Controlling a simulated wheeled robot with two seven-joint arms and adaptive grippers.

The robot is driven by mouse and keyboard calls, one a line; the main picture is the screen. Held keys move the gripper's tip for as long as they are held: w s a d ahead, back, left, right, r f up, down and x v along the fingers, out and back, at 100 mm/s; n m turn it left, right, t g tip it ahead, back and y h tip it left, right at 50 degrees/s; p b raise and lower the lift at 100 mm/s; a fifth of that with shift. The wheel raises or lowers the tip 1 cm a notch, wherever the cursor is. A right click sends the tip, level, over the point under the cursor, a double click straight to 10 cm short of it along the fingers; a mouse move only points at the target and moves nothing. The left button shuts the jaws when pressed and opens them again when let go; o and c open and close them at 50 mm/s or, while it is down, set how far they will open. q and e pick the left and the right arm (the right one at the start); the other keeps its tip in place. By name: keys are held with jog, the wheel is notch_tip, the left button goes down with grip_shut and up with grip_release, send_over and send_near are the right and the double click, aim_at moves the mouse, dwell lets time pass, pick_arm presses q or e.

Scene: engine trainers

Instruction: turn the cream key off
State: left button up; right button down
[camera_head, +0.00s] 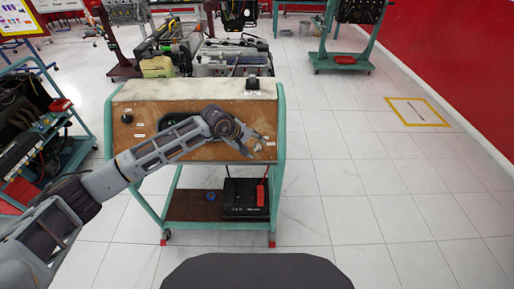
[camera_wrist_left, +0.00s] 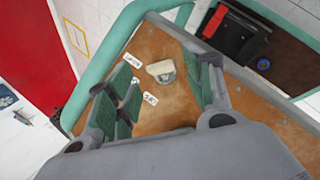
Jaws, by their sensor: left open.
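The cream key (camera_wrist_left: 162,71) stands out from the brown panel (camera_wrist_left: 160,115) in the left wrist view, with a small white label (camera_wrist_left: 150,99) below it and another to its upper left. My left gripper (camera_wrist_left: 160,85) is open, with its green-padded fingers on either side of the key and a gap visible between. I cannot tell how deep the fingertips reach around it. In the head view my left gripper (camera_head: 255,146) is at the right part of the panel's front, where the key is too small to make out clearly. My right gripper is not in view.
The panel sits on a green-framed trolley (camera_head: 281,170). A black battery (camera_head: 246,197) with a red lead is on its lower shelf. Other engine stands are behind. The tiled floor at right is clear.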

aim_at(257, 148)
pick_arm(q)
jog(key=x, duration=0.2)
jog(key=shift+w+d+f, duration=0.1)
jog(key=shift+d+f, duration=0.1)
jog(key=shift+f, duration=0.1)
jog(key=shift+w+d+f, duration=0.15)
jog(key=shift+d+f, duration=0.05)
jog(key=shift+f, duration=0.2)
jog(key=shift+w+f, duration=0.1)
jog(key=shift+f, duration=0.05)
jog(key=c, duration=1)
